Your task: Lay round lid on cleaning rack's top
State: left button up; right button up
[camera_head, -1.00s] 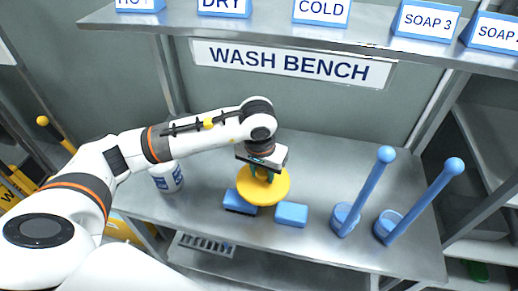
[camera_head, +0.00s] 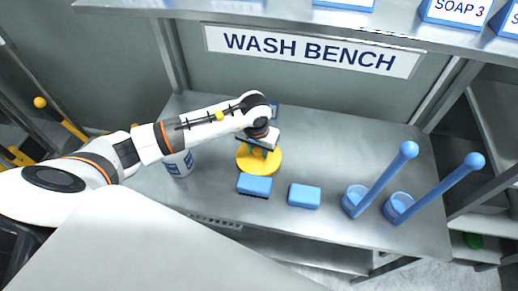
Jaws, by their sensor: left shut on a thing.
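The round lid (camera_head: 246,164) is a yellow disc with a raised middle, over the wash bench to the left of centre. My left gripper (camera_head: 262,150) is shut on it from above, and the fingers are partly hidden by the wrist. I cannot tell whether the lid touches the bench. No thing in view can be named for sure as the cleaning rack; a metal shelf unit (camera_head: 489,222) stands at the right edge. My right gripper is not in view.
A sign shelf (camera_head: 300,22) overhangs the back. The bench's back right is clear.

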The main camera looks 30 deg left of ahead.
pick_arm(q)
jog(key=shift+f, duration=0.85)
jog(key=o, duration=1.1)
jog(key=shift+c, duration=0.2)
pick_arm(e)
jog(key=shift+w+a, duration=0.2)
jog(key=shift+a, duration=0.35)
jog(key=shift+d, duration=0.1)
